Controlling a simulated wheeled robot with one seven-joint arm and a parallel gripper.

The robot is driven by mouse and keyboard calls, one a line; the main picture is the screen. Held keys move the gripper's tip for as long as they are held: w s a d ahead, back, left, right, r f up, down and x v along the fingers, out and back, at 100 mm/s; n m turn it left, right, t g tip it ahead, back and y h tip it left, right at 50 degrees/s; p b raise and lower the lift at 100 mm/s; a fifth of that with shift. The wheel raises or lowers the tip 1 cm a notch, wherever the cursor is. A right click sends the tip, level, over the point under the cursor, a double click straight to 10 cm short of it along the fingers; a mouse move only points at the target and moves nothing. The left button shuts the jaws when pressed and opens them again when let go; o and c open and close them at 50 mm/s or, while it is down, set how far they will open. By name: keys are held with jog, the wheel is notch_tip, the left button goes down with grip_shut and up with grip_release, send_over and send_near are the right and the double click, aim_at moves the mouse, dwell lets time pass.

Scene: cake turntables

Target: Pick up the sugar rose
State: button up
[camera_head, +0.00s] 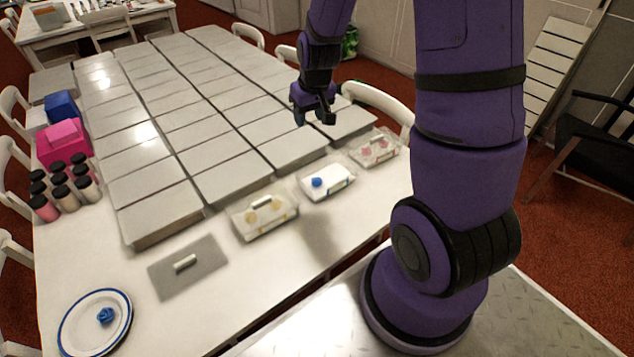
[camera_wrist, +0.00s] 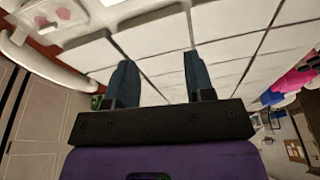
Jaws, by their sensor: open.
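A small blue rose-shaped piece (camera_head: 106,315) lies on a white plate with a blue rim (camera_head: 70,343) at the near left of the table. My gripper (camera_head: 315,117) is raised above the table, behind the boxes and well away from the plate. In the wrist view my gripper (camera_wrist: 158,78) has its two fingers apart with nothing between them.
Clear boxes with yellowish (camera_head: 264,217) and pink pieces (camera_head: 375,148) flank the middle box. A grey mat (camera_head: 205,272) holds a small white bar (camera_head: 185,263). Rows of grey slabs (camera_head: 152,203) cover the far table. Several dark-topped jars (camera_head: 64,196) and a pink box (camera_head: 62,146) stand left.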

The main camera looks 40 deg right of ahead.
jog(key=g, duration=0.1)
send_near(317, 179)
jog(key=shift+m, duration=0.3)
notch_tip(317, 179, down, 4)
jog(key=shift+w+d+f, duration=0.1)
jog(key=shift+f, duration=0.1)
jog(key=shift+w+f, duration=0.25)
jog(key=shift+f, duration=0.65)
jog(key=shift+w+f, duration=0.2)
jog(key=shift+f, duration=0.7)
jog(key=shift+w+f, duration=0.25)
jog(key=shift+f, duration=0.65)
jog(key=shift+c, duration=0.5)
jog(key=c, duration=0.6)
